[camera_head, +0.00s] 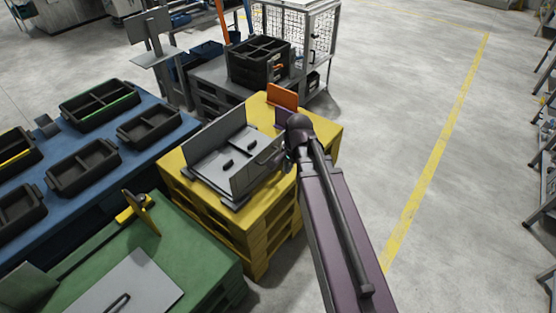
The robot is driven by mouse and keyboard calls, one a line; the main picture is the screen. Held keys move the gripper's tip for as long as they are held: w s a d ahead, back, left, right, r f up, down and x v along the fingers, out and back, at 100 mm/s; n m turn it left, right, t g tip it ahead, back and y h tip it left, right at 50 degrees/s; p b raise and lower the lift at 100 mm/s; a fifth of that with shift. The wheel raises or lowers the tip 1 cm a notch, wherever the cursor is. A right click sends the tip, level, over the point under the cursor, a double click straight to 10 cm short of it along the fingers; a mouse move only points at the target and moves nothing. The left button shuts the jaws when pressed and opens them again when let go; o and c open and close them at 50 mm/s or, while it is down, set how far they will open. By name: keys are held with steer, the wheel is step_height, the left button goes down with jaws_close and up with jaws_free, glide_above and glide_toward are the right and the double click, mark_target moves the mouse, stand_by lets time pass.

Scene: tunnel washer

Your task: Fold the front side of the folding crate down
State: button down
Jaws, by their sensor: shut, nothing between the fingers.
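The grey folding crate (208,169) lies on the yellow pallet-like stand (258,222) at the middle of the view. One long side (216,132) stands up at its far edge. The other long side (257,168), nearer my arm, also stands up and leans a little. The crate's floor between them shows small dark handle-like parts. My gripper (287,157) is small and dark, just right of the near side's upper right end, partly hidden by my own arm. It is shut with nothing in it. I cannot tell whether it touches the side.
An orange plate (283,95) stands on the stand's far corner. A blue table (103,172) with several black bins is at left. A green table (196,268) with a yellow bracket (141,212) is at lower left. A mesh cage (311,40) stands behind.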

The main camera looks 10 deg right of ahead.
steer(key=w+d+f+m+t+y+b, duration=0.1)
steer(key=w+d+f+m+b, duration=0.1)
steer(key=w+m, duration=0.3)
steer(key=w+d+f+m+t+b, duration=0.1)
steer(key=w+m, duration=0.5)
steer(key=m, duration=0.6)
steer(key=shift+w+d+f+m+t+y+b, duration=0.15)
steer(key=shift+d+f+m+t+y+b, duration=0.25)
steer(key=shift+d+b, duration=0.9)
steer(key=shift+d+f+p, duration=0.1)
steer(key=shift+d+p, duration=0.15)
steer(key=shift+p, duration=0.05)
steer(key=shift+f, duration=0.2)
steer(key=w+a+f+b, duration=0.5)
steer(key=w+f+b, duration=0.1)
steer(key=f+b, duration=0.2)
steer(key=shift+w, duration=0.15)
steer(key=shift+w+r, duration=0.1)
steer(key=shift+r, duration=0.05)
